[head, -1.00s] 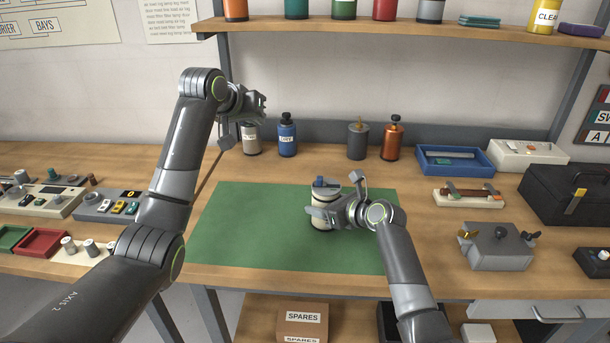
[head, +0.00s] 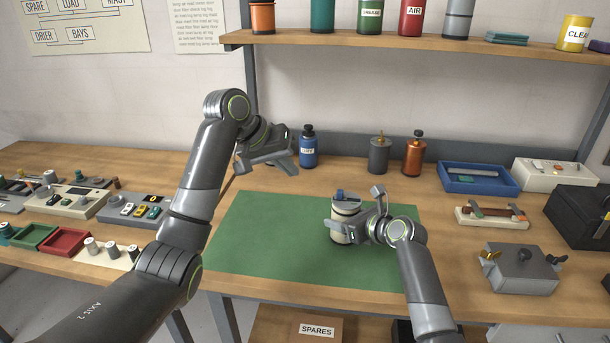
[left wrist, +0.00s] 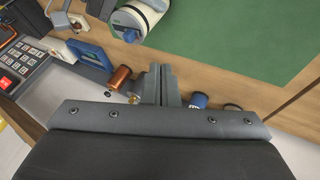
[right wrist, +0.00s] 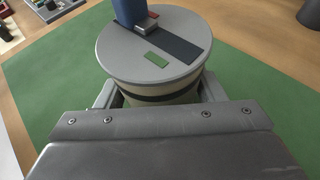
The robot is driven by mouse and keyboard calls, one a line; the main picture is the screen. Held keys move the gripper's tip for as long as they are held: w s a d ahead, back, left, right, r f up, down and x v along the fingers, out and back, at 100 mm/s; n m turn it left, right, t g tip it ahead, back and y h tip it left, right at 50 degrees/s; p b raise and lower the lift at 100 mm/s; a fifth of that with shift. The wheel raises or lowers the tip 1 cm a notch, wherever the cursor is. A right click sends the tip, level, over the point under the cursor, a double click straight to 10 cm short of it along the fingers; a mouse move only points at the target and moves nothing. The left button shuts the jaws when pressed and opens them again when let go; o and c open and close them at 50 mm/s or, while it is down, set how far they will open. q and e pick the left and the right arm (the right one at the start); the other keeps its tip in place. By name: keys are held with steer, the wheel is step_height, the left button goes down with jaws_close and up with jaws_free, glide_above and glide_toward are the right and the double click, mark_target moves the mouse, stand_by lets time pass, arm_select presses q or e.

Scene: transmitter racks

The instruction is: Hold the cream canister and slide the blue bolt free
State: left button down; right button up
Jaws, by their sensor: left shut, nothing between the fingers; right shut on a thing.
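The cream canister (head: 339,231) stands upright on the green mat (head: 270,255). Its grey lid (right wrist: 125,62) carries a dark strip with a green patch and a red patch. The blue bolt (right wrist: 131,12) sits on that strip by a small grey bracket. It also shows on top of the canister in the head view (head: 341,195). My right gripper (head: 352,227) is shut around the canister's body from the right. My left gripper (head: 288,163) is shut and empty, above the mat's back edge, left of and behind the canister. Its closed fingers (left wrist: 159,84) show in the left wrist view, apart from the canister (left wrist: 140,25).
A blue bottle (head: 308,150), a grey bottle (head: 379,157) and a copper bottle (head: 414,158) stand behind the mat. A blue tray (head: 452,188) and a grey box with wing nuts (head: 520,268) lie to the right. The mat's left part is clear.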

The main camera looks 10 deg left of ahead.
mark_target(340, 195)
arm_select(q)
steer(key=shift+w+d+f, duration=0.55)
steer(key=shift+d+f, duration=0.6)
steer(key=shift+d, duration=0.25)
steer(key=shift+w+d+f, duration=0.55)
steer(key=shift+d+f, duration=0.65)
steer(key=shift+d, duration=0.15)
steer(key=shift+w+d+f, duration=0.55)
steer(key=shift+d+f, duration=0.6)
steer(key=shift+d, duration=0.25)
steer(key=d, duration=0.4)
steer(key=shift+d, duration=0.1)
